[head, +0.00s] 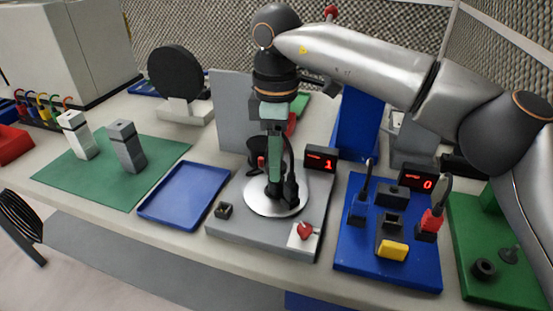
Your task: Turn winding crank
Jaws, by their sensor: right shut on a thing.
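The winding crank's grey base (222,232) stands near the middle of the table, with a round silver disc (258,207) on top. A display (320,159) at its back right reads 1. My right gripper (276,195) reaches down from above over the disc. It is shut on the crank's handle, which is mostly hidden between and behind the dark fingers. My left gripper is not in view.
A blue tray (185,196) and a green mat (72,183) with two upright blocks lie left. A blue board (353,254) with plugs, a yellow block and a display reading 0 lies right, then a green board (479,241). A grey panel (232,111) stands behind the crank.

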